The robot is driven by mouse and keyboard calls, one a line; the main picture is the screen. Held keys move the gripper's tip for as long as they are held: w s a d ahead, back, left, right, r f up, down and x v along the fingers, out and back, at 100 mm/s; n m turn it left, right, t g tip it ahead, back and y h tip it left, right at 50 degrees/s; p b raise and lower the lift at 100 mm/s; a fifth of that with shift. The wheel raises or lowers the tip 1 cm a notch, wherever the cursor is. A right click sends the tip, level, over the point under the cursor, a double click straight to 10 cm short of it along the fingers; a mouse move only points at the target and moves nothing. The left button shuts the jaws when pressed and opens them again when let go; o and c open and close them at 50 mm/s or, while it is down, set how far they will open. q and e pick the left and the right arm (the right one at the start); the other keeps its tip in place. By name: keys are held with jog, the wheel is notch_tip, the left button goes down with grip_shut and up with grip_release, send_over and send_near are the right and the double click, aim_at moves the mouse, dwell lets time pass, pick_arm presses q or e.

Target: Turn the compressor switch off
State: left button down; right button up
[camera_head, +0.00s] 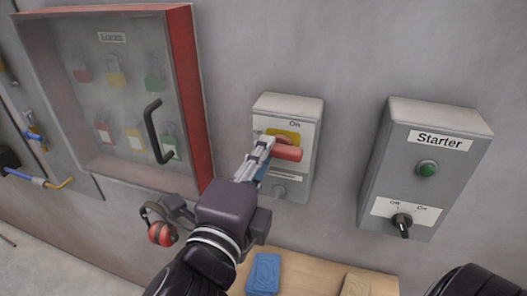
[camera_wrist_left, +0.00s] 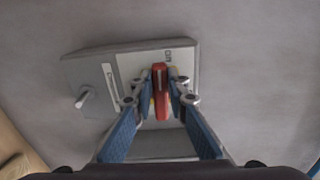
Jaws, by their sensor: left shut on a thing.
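The compressor switch is a grey box (camera_head: 304,107) on the wall with an "On" label near its top. Its red handle (camera_head: 288,153) sits on a yellow plate (camera_head: 290,133) and lies crosswise, roughly horizontal on the box. My left gripper (camera_head: 262,152) reaches up to it and is shut on the red handle. In the left wrist view the red handle (camera_wrist_left: 160,78) stands between the two blue-padded fingers (camera_wrist_left: 160,98). The gripper hides part of the plate and the box's left side. My right gripper is not in view.
A grey Starter box (camera_head: 385,160) with a green button and black knob is to the right. A red-framed lock cabinet (camera_head: 185,75) is to the left. Red earmuffs (camera_head: 161,234) hang below it. A wooden surface (camera_head: 310,268) with a blue item (camera_head: 264,273) lies below.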

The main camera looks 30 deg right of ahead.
pick_arm(q)
jog(key=shift+n, duration=0.3)
jog(key=shift+f, duration=0.1)
jog(key=c, duration=1.9)
grip_release()
jog(key=v, duration=0.7)
jog(key=shift+s+a, duration=0.1)
jog(key=shift+s, duration=0.05)
